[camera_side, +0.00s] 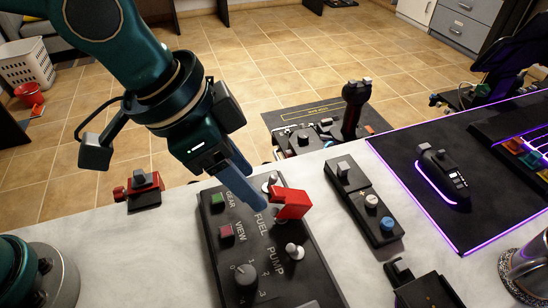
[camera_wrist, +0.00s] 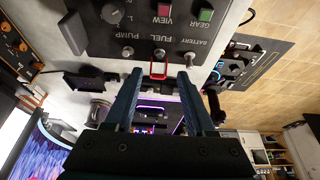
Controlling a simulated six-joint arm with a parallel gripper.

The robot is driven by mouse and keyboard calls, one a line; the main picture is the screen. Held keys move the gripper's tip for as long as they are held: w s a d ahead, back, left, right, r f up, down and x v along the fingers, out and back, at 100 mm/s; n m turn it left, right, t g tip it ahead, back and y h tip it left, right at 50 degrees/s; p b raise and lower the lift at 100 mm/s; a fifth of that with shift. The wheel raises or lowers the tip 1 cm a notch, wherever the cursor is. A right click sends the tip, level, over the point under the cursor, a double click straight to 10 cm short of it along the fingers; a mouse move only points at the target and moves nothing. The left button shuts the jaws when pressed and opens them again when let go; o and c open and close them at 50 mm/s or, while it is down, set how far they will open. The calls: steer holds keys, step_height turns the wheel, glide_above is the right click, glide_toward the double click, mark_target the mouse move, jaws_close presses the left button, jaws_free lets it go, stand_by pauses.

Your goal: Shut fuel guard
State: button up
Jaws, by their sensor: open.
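The fuel guard (camera_side: 291,203) is a red cover on the black switch panel (camera_side: 222,262), beside the FUEL label. It appears raised, standing out from the panel toward its right edge. In the wrist view the guard (camera_wrist: 158,68) shows as a red U-shaped outline between the fingertips. My gripper (camera_side: 258,204) has blue fingers and is just left of the guard in the side view. In the wrist view my gripper (camera_wrist: 160,73) is open, with one finger on each side of the guard. I cannot tell whether a finger touches it.
Silver toggles flank the guard: battery (camera_wrist: 189,57) and pump (camera_side: 293,250). A black knob (camera_side: 246,278) and lit GEAR and VIEW buttons are on the same panel. A small switch box (camera_side: 365,203) stands right of it. A joystick (camera_side: 354,105) rises behind.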

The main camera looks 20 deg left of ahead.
mark_target(274, 191)
steer(key=shift+r, duration=0.1)
steer(key=shift+w+d+f, duration=1)
steer(key=shift+d+f, duration=0.05)
steer(key=shift+f, duration=0.2)
jaws_close()
stand_by(1.2)
